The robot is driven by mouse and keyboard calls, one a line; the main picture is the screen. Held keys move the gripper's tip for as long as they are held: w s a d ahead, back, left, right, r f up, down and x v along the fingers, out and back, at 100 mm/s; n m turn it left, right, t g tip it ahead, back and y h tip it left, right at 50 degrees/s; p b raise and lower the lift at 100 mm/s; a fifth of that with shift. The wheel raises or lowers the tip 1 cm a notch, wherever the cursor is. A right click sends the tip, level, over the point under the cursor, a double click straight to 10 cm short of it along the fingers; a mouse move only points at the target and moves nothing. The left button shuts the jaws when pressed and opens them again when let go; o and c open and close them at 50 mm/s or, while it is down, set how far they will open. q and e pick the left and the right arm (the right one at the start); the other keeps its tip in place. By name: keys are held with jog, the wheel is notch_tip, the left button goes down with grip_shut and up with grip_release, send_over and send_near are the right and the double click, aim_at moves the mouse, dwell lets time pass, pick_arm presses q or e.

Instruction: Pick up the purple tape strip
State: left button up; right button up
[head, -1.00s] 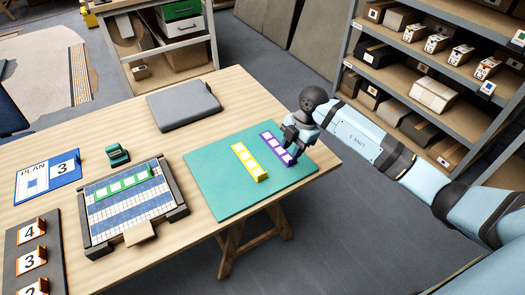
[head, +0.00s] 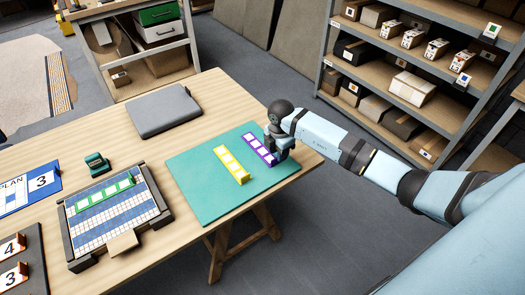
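The purple tape strip (head: 256,146), with white squares along it, lies on the green mat (head: 203,205) near its right side. My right gripper (head: 275,155) points down at the strip's right, near end, with its fingers at or beside the strip's edge. The dark fingers overlap and are small, so I cannot tell whether they are open or closed on the strip. A yellow tape strip (head: 232,164) lies on the mat to the left of the purple one. My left gripper is not in view.
A framed panel (head: 112,232) with a green strip (head: 105,193) stands left of the mat. A teal tool (head: 97,164), a grey closed case (head: 171,109), a plan card (head: 28,190) and number cards (head: 12,273) share the table. Shelves (head: 425,105) stand behind my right arm.

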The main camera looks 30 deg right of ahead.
jog(key=f, duration=0.4)
jog(key=shift+w+f, duration=0.1)
jog(key=shift+w, duration=0.15)
grip_shut()
